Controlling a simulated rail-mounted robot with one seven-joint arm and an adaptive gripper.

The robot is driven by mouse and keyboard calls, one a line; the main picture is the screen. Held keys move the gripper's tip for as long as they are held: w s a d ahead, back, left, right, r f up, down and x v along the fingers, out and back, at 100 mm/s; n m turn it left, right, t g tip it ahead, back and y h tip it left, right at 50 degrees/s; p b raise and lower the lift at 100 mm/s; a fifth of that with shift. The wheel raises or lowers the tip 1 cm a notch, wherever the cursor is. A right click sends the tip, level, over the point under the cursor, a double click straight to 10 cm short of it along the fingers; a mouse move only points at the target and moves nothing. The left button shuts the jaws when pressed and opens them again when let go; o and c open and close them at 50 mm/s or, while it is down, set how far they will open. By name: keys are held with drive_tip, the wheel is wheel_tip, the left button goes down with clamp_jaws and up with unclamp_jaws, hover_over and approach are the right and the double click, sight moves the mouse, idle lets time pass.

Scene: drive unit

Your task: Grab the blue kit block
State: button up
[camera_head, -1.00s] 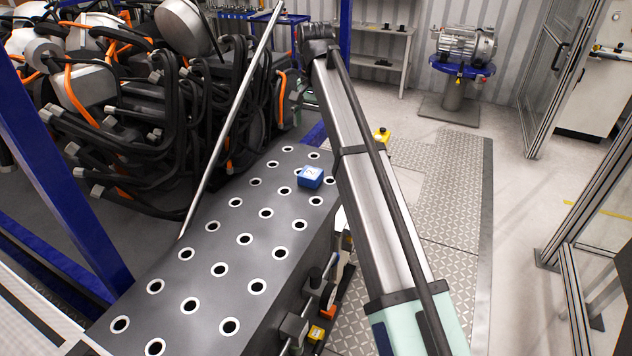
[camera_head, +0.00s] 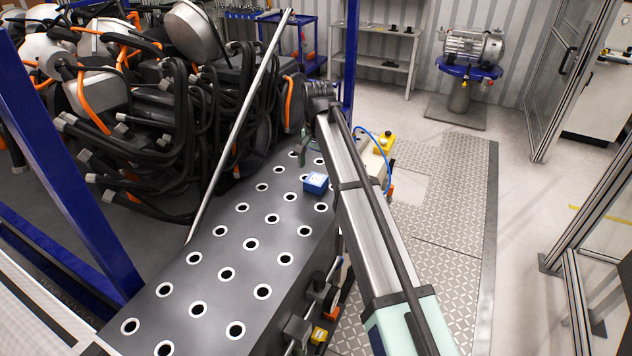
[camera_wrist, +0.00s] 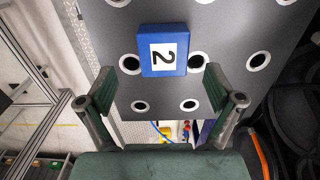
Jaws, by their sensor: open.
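The blue kit block (camera_head: 316,183) sits on the dark perforated plate (camera_head: 240,250), near its far right end, just left of my arm in the head view. In the wrist view the blue kit block (camera_wrist: 163,50) shows a white label with a black 2. My gripper (camera_wrist: 160,90) is open and empty, with its two fingers spread apart. The block appears ahead of the fingertips and between their lines, not touched by either finger. In the head view my arm hides most of the gripper.
A thin metal bar (camera_head: 240,125) leans across the plate's left side. A mass of black hoses (camera_head: 180,130) lies to the left. A yellow box (camera_head: 384,143) stands right of the plate beyond my arm. A blue post (camera_head: 350,60) rises behind. The tread-plate floor (camera_head: 450,200) at right is clear.

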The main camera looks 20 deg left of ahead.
sight(316, 178)
drive_tip(key=shift+a+f+p, duration=0.2)
drive_tip(key=shift+f+p, duration=1)
drive_tip(key=shift+f, duration=1.4)
drive_tip(key=c, duration=1.5)
